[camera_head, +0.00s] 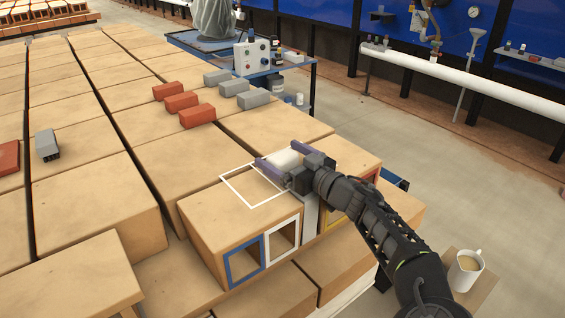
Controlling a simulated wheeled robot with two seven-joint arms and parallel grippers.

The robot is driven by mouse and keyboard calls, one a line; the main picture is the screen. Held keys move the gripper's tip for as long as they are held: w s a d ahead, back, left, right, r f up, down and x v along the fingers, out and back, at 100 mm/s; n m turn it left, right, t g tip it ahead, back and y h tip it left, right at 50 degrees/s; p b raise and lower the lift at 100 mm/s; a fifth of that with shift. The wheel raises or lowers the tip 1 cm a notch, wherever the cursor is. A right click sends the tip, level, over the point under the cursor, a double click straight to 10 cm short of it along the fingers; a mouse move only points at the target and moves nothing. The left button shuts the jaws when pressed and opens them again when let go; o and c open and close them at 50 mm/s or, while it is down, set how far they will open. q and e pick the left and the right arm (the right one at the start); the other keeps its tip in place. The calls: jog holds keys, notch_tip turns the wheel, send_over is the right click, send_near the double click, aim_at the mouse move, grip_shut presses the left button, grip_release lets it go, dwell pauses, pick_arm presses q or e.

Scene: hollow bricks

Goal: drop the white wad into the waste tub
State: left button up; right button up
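The gripper is over the top of a hollow tan brick block, by the right part of a white square outline (250,187). I cannot tell the exact gap between the wad and the block top. My arm reaches there from the lower right. I see nothing that I can clearly name as the waste tub.
The hollow block (205,215) has blue and white framed openings. Red bricks (181,102) and grey bricks (234,86) lie on the tan blocks beyond. A white mug (465,272) with a light-brown drink stands on a small board at lower right. Open floor lies right.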

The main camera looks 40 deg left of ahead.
aim_at(283, 154)
pick_arm(q)
jog(key=c, duration=1.9)
notch_tip(283, 154, up, 10)
